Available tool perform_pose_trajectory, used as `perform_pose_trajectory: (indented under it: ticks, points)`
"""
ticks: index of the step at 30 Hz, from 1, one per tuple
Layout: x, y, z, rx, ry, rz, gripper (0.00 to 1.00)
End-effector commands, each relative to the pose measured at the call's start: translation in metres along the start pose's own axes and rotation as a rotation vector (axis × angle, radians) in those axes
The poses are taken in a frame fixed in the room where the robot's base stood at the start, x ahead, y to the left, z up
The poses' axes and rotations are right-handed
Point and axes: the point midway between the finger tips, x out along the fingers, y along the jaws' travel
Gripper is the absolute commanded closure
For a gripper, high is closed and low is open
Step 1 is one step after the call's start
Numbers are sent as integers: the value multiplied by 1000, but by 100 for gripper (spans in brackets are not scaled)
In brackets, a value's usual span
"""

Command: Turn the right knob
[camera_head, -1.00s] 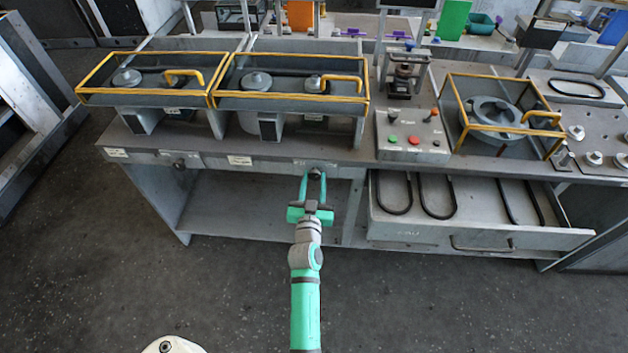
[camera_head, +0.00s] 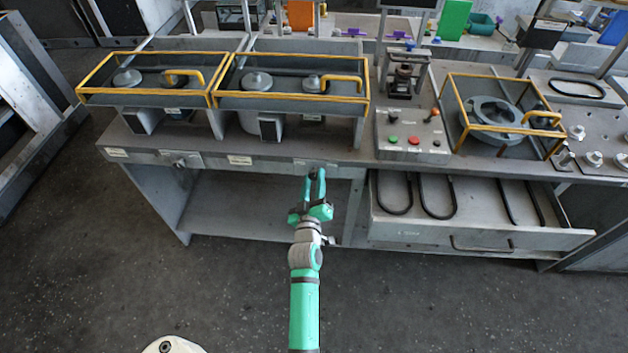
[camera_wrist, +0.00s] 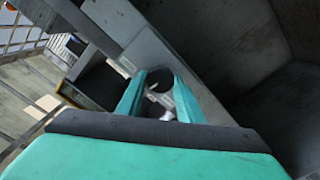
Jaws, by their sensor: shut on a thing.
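The right knob (camera_wrist: 158,82) is a dark knob on the front edge of the workbench, and it lies between my fingertips in the wrist view. My gripper (camera_head: 316,172) is green and reaches up to the bench front. It is shut on the right knob; the fingers (camera_wrist: 160,92) sit on either side of it. In the head view the fingertips mostly hide the knob. The left knob (camera_head: 180,163) sticks out of the same bench front, further left, with nothing touching it.
An open drawer (camera_head: 480,222) with several dark belts stands to the right of my gripper. Yellow-railed housings (camera_head: 290,98) and a control box (camera_head: 413,138) with buttons are on the bench top (camera_head: 350,152). The floor (camera_head: 220,290) in front is clear.

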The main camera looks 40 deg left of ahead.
Motion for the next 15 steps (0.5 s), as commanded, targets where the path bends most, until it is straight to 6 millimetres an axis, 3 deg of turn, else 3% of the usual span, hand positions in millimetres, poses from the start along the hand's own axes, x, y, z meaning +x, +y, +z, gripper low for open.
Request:
perform_pose_trajectory:
  ticks: [15]
  points:
    - [-1, -2, 0, -95, 1, -3, 89]
